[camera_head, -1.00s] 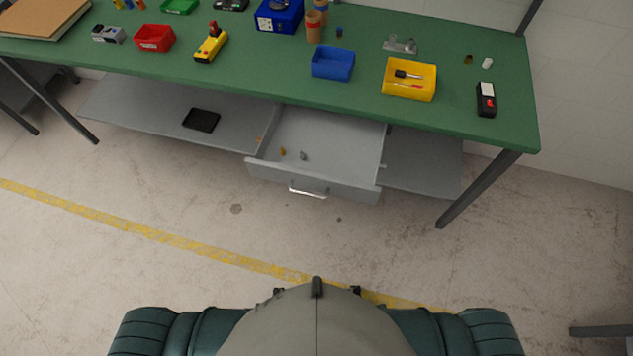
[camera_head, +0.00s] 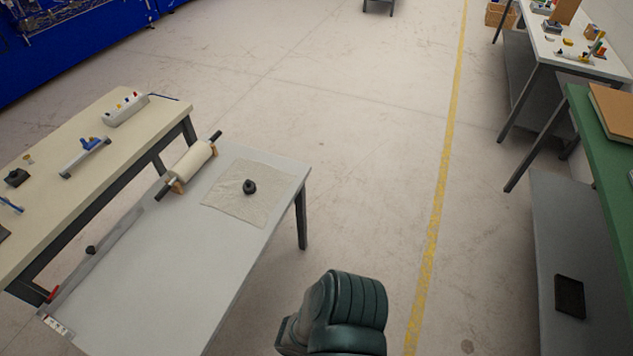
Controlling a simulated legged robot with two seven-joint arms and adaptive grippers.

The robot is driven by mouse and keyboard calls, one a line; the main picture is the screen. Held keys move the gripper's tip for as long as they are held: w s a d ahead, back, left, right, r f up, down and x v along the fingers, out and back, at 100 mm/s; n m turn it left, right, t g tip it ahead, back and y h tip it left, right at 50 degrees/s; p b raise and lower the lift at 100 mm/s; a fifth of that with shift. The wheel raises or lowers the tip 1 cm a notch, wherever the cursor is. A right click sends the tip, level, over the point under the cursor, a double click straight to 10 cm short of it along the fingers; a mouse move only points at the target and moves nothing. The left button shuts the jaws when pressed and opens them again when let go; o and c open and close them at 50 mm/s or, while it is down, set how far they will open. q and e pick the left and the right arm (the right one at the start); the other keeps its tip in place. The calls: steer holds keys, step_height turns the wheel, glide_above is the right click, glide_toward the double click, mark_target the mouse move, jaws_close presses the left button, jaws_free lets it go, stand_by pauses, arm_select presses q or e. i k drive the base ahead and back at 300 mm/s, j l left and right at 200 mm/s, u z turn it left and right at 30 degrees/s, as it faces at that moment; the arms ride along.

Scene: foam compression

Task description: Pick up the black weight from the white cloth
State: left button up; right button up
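The black weight (camera_head: 249,187) is a small dark round piece. It sits on the white cloth (camera_head: 232,205), which lies flat near the far right corner of a light grey table (camera_head: 150,285). The table stands to the left in the head view. Part of my own dark green body shows at the bottom middle, apart from the table. Neither of my grippers is in view.
A cream roller with dark handles (camera_head: 189,166) lies just left of the cloth. A cream bench (camera_head: 75,165) with tools stands behind the table. Open floor (camera_head: 370,190) with a yellow line lies to the right. A green workbench (camera_head: 602,150) stands at the right edge.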

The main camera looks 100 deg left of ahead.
mark_target(249, 187)
steer(key=u, duration=3.75)
